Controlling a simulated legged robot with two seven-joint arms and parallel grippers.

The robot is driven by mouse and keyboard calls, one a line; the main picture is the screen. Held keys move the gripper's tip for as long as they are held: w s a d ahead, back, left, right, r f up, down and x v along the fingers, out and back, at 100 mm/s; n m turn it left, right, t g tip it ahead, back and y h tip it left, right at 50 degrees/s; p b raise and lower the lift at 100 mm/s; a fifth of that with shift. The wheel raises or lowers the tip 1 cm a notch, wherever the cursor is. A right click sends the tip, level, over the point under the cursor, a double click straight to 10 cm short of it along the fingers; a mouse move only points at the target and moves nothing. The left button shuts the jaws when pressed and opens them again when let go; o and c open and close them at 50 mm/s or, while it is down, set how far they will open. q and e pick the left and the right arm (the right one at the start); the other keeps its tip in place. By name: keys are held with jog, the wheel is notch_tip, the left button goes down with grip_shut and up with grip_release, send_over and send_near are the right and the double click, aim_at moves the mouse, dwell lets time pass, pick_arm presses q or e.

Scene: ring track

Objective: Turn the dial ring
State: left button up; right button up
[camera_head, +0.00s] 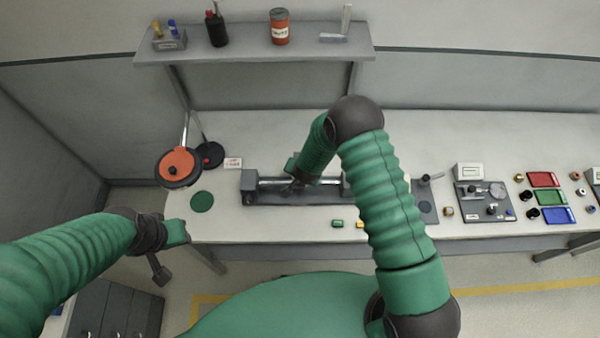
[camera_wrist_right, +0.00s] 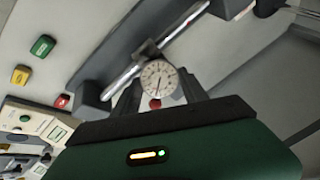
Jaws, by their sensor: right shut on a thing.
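The dial (camera_wrist_right: 158,80) shows in the right wrist view as a round white face with dark tick marks and a dark pointer line. It sits on a metal rail with dark end blocks. My right gripper (camera_wrist_right: 160,94) is shut on the dial ring, with a dark finger on either side of it. In the head view, my right gripper (camera_head: 297,186) is at the rail fixture (camera_head: 262,196) on the bench; my arm hides part of the fixture, and the dial is not clear there. My left gripper (camera_head: 170,252) hangs by the bench's left front edge, away from the fixture; its opening is unclear.
An orange-and-black disc (camera_head: 177,165) stands at the bench's left end near a green round pad (camera_head: 202,201). A green button (camera_head: 337,223) lies in front of the fixture. A dial panel (camera_head: 486,202) and coloured trays (camera_head: 552,198) are to the right. A shelf (camera_head: 250,43) hangs above.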

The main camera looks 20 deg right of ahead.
jog(key=shift+c, duration=1.4)
jog(key=shift+a+f+n+b, duration=0.15)
jog(key=shift+n+b, duration=0.15)
jog(key=shift+n, duration=0.5)
jog(key=shift+n+h, duration=0.3)
jog(key=shift+n, duration=0.8)
jog(key=o, duration=1.4)
jog(key=shift+c, duration=0.2)
